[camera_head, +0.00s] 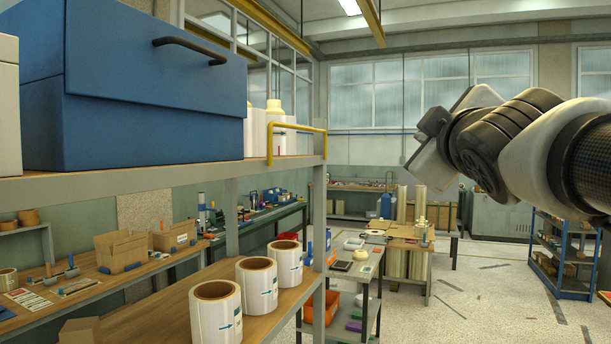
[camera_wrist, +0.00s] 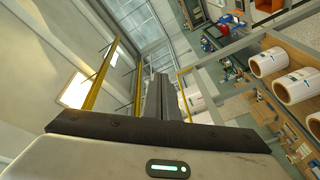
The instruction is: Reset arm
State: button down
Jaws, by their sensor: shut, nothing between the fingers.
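My arm (camera_head: 520,135) reaches in from the right of the head view, raised in the air. The gripper's end points away to the left, and its fingertips cannot be made out there. In the wrist view my gripper (camera_wrist: 163,97) shows its fingers close together, shut and empty. The wrist view is tilted, with the room seen aslant. No thing touches the gripper in either view.
A wooden shelf (camera_head: 150,182) on the left holds a blue box (camera_head: 150,110) and white bottles (camera_head: 274,125). Label rolls (camera_head: 216,315) stand on the lower shelf. A blue rack (camera_head: 562,260) stands at right. The floor (camera_head: 480,290) between is mostly open.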

jog(key=s+f+m+g, duration=0.3)
jog(key=f, duration=0.7)
jog(key=s+f+m+g, duration=0.2)
jog(key=s+f+g, duration=0.1)
jog(key=f, duration=0.7)
jog(key=s+a+f+m+g+y, duration=0.1)
jog(key=s+a+f+m+g, duration=0.1)
jog(key=s+f, duration=0.5)
jog(key=s+a+f+m+g+y, duration=0.1)
jog(key=s+f+g, duration=0.4)
jog(key=f, duration=0.6)
jog(key=shift+s+a+f+m, duration=0.35)
jog(key=shift+s+a+m, duration=0.25)
jog(key=shift+s+a, duration=0.45)
